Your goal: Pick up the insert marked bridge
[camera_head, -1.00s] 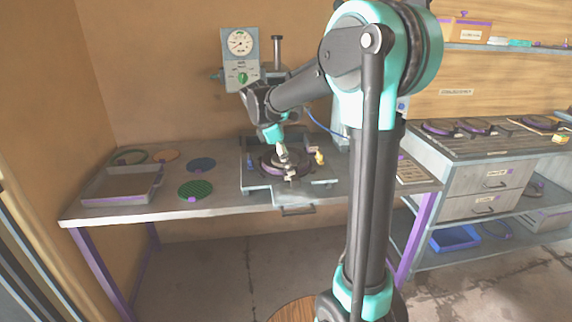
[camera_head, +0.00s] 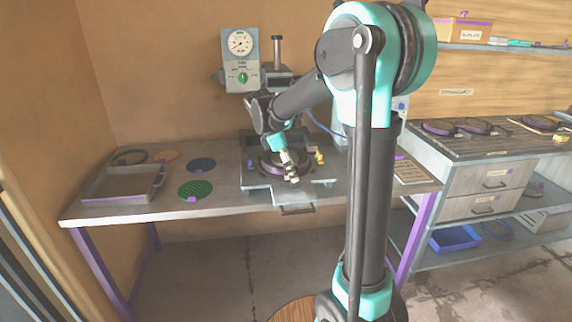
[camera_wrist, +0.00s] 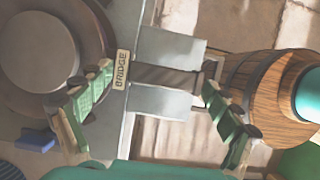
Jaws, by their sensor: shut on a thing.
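The insert marked bridge (camera_wrist: 165,76) shows in the wrist view as a dark bar with a cream "BRIDGE" tag at its left end. My gripper (camera_wrist: 158,88) has its green-padded fingers spread wide, one at each end of the bar, and is shut on it. In the head view my gripper (camera_head: 291,174) is low over the front of the press plate, and the insert cannot be made out there. Whether the insert touches the plate below is unclear.
The press's dark round piece (camera_wrist: 50,50) is left of the insert in the wrist view. A wooden barrel (camera_wrist: 262,95) is at right. In the head view a tray (camera_head: 125,196) and a green disc (camera_head: 195,188) lie on the table's left; the press gauge (camera_head: 240,42) stands behind.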

